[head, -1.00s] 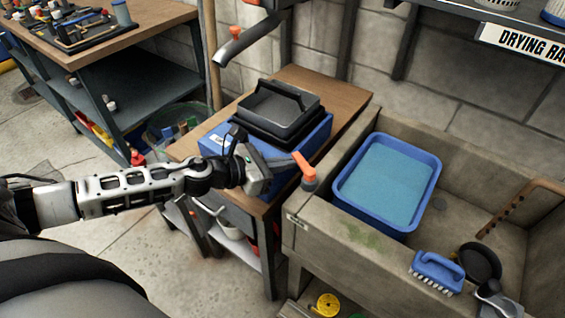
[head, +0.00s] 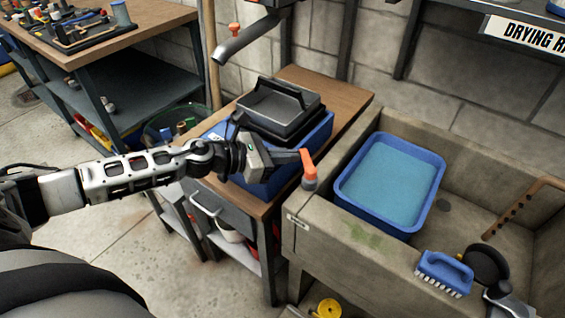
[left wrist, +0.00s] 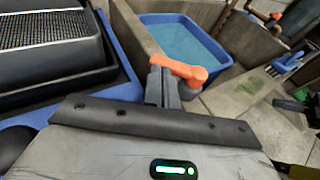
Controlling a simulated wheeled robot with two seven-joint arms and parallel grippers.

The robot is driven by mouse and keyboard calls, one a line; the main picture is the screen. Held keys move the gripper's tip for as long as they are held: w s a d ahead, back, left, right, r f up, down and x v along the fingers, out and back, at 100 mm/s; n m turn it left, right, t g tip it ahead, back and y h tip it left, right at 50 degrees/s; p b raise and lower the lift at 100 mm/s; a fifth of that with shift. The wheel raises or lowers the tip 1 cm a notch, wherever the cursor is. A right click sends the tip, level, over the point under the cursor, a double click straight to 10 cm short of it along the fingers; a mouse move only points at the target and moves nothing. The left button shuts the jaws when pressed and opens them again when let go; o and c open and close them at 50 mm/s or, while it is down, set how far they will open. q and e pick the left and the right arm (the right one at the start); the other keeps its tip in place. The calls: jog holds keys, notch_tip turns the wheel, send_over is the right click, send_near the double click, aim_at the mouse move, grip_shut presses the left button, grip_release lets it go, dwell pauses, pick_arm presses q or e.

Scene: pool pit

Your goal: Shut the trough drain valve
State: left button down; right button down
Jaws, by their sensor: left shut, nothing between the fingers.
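The trough drain valve (head: 309,172) has an orange lever on a grey stub at the near left corner of the stone trough (head: 297,236). Its lever (head: 307,160) points up and slightly left in the head view. In the left wrist view the orange lever (left wrist: 180,68) reaches from its round hub leftward to just beyond my fingertips. My left gripper (head: 297,157) is shut and empty, its fingertips against or very close to the lever's side; contact is not certain. What looks like my right gripper (head: 503,298) is cut off at the lower right; its jaws are unclear.
A blue basin of water (head: 395,185) sits in the trough. A blue brush (head: 444,268) lies on the front rim beside a round black thing (head: 486,264). A black-lidded blue box (head: 285,170) stands on the wooden bench (head: 345,88), close behind my left gripper.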

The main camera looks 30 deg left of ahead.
pick_arm(q)
jog(key=shift+w+d, duration=0.15)
jog(key=shift+w, duration=0.45)
dwell(0.3)
jog(key=shift+s+d, duration=0.15)
jog(key=shift+s, duration=0.65)
